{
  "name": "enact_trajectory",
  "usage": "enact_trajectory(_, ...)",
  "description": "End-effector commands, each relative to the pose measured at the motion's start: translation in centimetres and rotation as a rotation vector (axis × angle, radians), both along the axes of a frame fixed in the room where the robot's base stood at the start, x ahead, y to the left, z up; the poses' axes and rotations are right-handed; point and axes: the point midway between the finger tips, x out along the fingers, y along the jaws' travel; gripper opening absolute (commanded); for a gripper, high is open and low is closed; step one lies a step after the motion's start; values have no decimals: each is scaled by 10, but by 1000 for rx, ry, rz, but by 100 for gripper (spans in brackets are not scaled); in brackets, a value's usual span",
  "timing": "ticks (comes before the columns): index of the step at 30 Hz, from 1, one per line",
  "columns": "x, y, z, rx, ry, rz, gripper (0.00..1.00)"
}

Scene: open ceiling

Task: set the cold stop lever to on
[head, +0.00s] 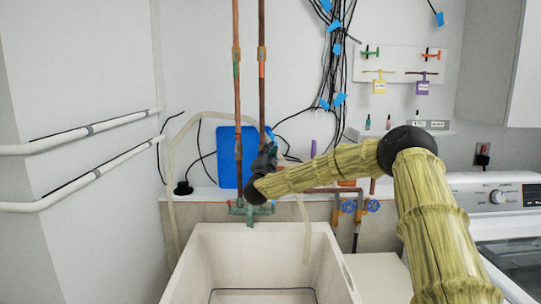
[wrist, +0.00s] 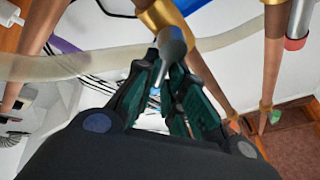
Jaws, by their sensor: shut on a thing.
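In the wrist view, a grey round-ended lever (wrist: 174,42) comes off a brass valve (wrist: 163,14) on a copper pipe; I take it as the cold stop lever. My gripper (wrist: 170,78) is shut on this lever near its end, and the fingers hide its tip. A second grey lever with a red end (wrist: 296,38) stands apart at the right. In the head view, my dark gripper (head: 265,157) is at the lower part of the two copper pipes, in front of a blue panel (head: 231,158). It hides the lever and valve there.
Higher on the pipes, brass fittings carry a green handle (head: 236,70) and an orange one (head: 262,70). A pale sink (head: 205,243) is below. Blue-handled valves (head: 360,206) are right of my gripper. Black cables (head: 335,70) hang behind. A washing machine (head: 490,200) stands at right.

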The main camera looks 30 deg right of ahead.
Motion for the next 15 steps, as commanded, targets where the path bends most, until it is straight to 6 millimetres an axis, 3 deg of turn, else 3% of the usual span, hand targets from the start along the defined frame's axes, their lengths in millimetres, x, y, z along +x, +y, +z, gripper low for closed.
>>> enact_trajectory(1,1,3,-7,-16,19,5,0)
enact_trajectory(15,1,3,-7,-71,57,5,0)
